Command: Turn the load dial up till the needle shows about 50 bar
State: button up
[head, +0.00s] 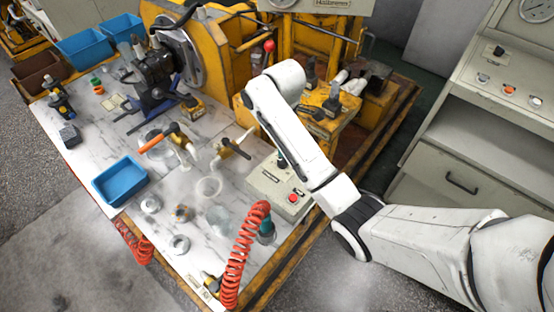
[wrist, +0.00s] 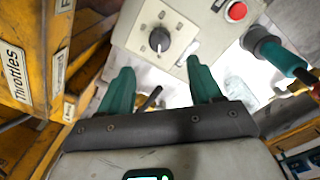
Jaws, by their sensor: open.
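The load dial (wrist: 159,38) is a black knob with a pale pointer mark on a square scale plate. It sits on a beige control box (wrist: 205,20), which also has a red button (wrist: 236,11). In the head view the control box (head: 268,188) lies on the bench under my arm, and I cannot make out the dial. My gripper (wrist: 160,66) has two teal fingers, spread apart and empty. In the wrist view the dial appears just beyond the gap between the fingertips. A gauge (head: 282,3) is cut off at the top of the head view; its needle cannot be read.
A red coiled hose (head: 238,258) and a teal-handled tool (head: 266,230) are close to the box. Yellow drawers labelled Throttles (wrist: 14,75) stand left in the wrist view. A blue tray (head: 120,180) is on the bench. A cabinet (head: 470,130) with another gauge (head: 537,9) stands right.

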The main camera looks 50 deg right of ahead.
aim_at(282, 159)
jog(key=f, duration=0.9)
jog(key=shift+w+d+f, duration=0.15)
jog(key=shift+d+f, duration=0.05)
jog(key=shift+f, duration=0.1)
jog(key=shift+c, duration=0.3)
jog(key=c, duration=1)
jog(key=shift+r+m+p, duration=0.1)
jog(key=shift+m+p, duration=0.2)
jog(key=shift+p, duration=0.1)
jog(key=shift+m+p, duration=0.4)
jog(key=shift+m, duration=0.2)
jog(key=m+p, duration=0.1)
jog(key=m, duration=0.2)
jog(key=shift+w+m+p, duration=0.1)
jog(key=shift+m+p, duration=0.2)
jog(key=shift+p, duration=0.05)
jog(key=m+p, duration=0.1)
jog(key=m, duration=0.5)
jog(key=shift+g, duration=0.3)
jog(key=shift+m+p, duration=0.3)
